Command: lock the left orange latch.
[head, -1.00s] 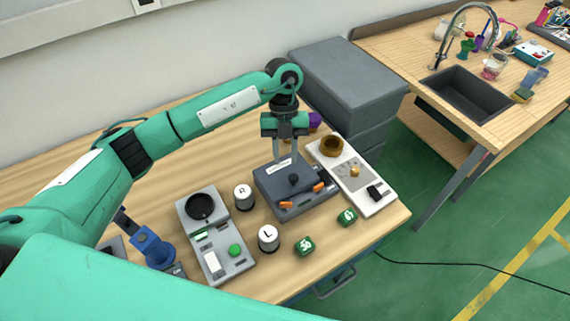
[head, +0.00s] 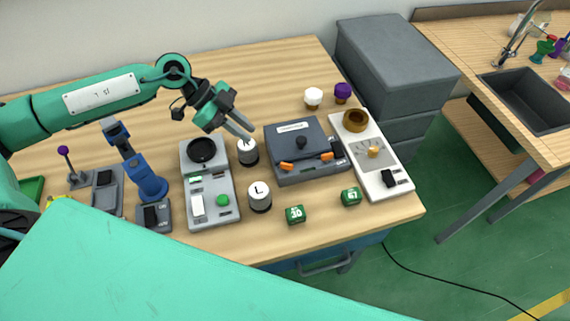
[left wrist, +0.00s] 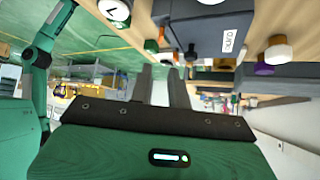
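A dark grey box (head: 305,140) with a shut lid, a black knob and a white label stands right of centre. On its front edge are the left orange latch (head: 287,167) and the right orange latch (head: 327,157). I cannot tell whether either is locked. My left gripper (head: 247,132) is open and empty, up and left of the box, in front of a white-topped cylinder marked R (head: 248,152). In the left wrist view its two fingers (left wrist: 160,70) are apart, with the box (left wrist: 215,38) beyond them. My right gripper is not in view.
A cylinder marked L (head: 259,197) and green cubes (head: 295,214) (head: 351,196) stand in front. A grey device (head: 210,190) is left of the cylinders. A white tray (head: 390,178) is close on the box's right. Small white and purple capped items are behind.

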